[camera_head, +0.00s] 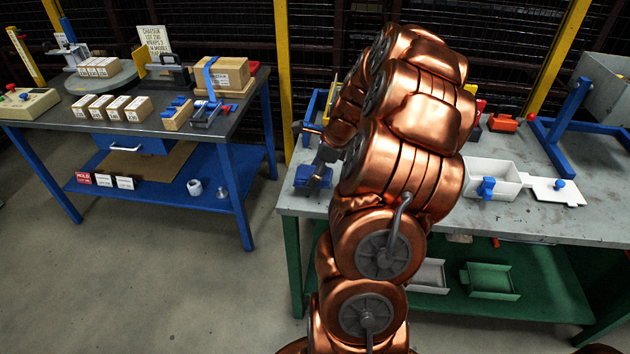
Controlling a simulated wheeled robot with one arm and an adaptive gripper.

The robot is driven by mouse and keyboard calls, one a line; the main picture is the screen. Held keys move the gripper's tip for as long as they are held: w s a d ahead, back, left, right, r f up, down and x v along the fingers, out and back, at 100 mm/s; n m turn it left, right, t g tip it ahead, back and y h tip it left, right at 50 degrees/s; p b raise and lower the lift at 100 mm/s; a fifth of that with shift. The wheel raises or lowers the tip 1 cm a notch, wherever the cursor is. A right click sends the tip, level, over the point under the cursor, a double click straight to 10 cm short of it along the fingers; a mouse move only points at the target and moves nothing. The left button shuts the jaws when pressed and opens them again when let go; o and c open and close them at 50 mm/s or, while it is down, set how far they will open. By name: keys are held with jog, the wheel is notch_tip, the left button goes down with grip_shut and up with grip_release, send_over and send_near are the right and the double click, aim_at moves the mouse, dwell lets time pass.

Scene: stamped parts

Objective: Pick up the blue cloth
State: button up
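A small blue item (303,174), which looks like the blue cloth, lies near the left end of the grey workbench (550,228). My gripper (318,176) is at the left of my copper-coloured arm, pointing down right at the blue item and partly covering it. It is small and dark here. I cannot tell whether its fingers touch the cloth, or whether they are open or shut. My arm hides the middle of the bench.
A white tray (490,167), a white plate with a blue knob (556,192) and a blue stand (570,115) are on the right of the bench. A second table (60,118) with boxes stands at left, across clear floor.

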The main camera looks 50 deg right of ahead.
jog(key=s+a+r+b, duration=0.1)
jog(key=s+a, duration=1)
jog(key=shift+a+r+b, duration=0.25)
jog(key=shift+r+b, duration=0.05)
